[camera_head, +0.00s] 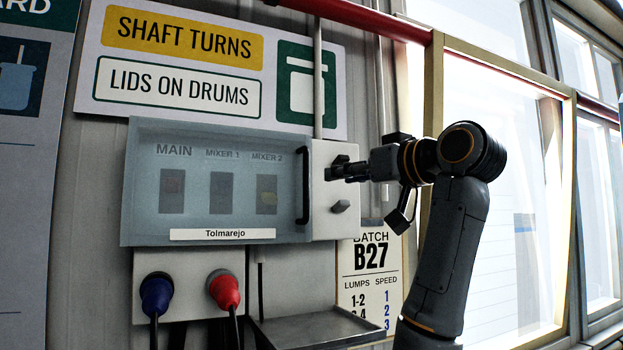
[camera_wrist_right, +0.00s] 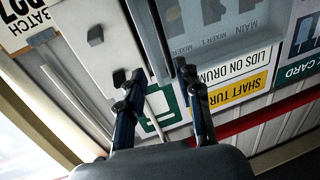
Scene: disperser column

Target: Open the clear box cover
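The clear box cover (camera_head: 145,215) is closed over a wall box; three switches labelled MAIN, MIXER 1 and MIXER 2 show through it. Its black vertical handle (camera_head: 303,186) is on its right edge. My right gripper (camera_head: 334,172) is just right of the handle, in front of the white side panel. In the right wrist view, which is turned upside down, the fingers (camera_wrist_right: 160,77) are spread with nothing held. The handle (camera_wrist_right: 161,35) runs up from near the gap between them; I cannot tell if they touch it. My left gripper is not in view.
The white panel (camera_head: 322,215) beside the cover carries dark knobs. Below are a blue plug (camera_head: 156,294), a red plug (camera_head: 224,289) and a grey shelf (camera_head: 320,328). Signs (camera_head: 183,60) hang above; windows (camera_head: 500,190) fill the right.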

